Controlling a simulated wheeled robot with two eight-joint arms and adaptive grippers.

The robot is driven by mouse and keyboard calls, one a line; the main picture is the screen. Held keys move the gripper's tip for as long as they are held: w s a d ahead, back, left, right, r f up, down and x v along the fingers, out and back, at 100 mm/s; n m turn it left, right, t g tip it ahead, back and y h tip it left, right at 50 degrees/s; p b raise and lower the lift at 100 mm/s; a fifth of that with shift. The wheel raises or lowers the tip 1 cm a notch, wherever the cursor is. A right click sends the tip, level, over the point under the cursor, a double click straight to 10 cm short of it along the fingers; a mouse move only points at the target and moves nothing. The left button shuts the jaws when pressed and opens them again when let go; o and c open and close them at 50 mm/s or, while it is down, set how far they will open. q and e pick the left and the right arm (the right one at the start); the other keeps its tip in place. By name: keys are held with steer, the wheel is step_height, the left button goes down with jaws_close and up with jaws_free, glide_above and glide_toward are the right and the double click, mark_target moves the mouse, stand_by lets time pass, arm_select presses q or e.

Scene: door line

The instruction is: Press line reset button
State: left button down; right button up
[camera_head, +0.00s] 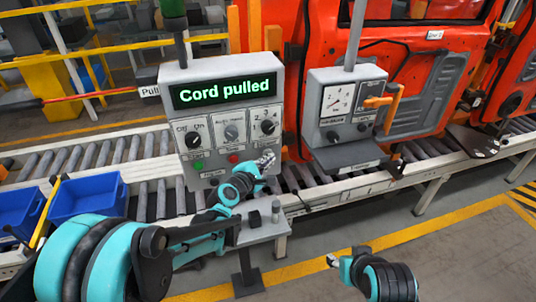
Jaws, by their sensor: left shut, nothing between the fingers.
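The grey control box (220,120) stands ahead of me, with a lit display (225,92) reading "Cord pulled". Below its knobs are a green button (198,165) and a red button (234,158); their labels are too small to read, so I cannot tell which is line reset. My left gripper (266,158) is shut and empty, in front of the box's lower right, right of the red button. It hides that part of the panel; contact cannot be told. My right gripper (332,260) shows small at the bottom, away from the box; its fingers are unclear.
A second grey box (342,108) with a gauge and an orange handle (380,101) stands to the right. A small pedestal (262,232) with black knobs is below my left gripper. Behind are a roller conveyor (105,152) and orange doors (410,60). Blue bins (88,196) sit at left.

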arm_select(q)
steer(key=shift+w+a, duration=0.2)
steer(key=shift+w, duration=0.35)
stand_by(0.4)
steer(key=shift+s, duration=0.1)
steer(key=shift+s+d, duration=0.35)
steer(key=shift+s, duration=0.55)
steer(key=s, duration=0.1)
steer(key=s+d, duration=0.1)
steer(key=s, duration=0.2)
steer(key=shift+s+d, duration=0.25)
steer(key=shift+s, duration=0.15)
steer(key=shift+b, duration=0.3)
stand_by(0.4)
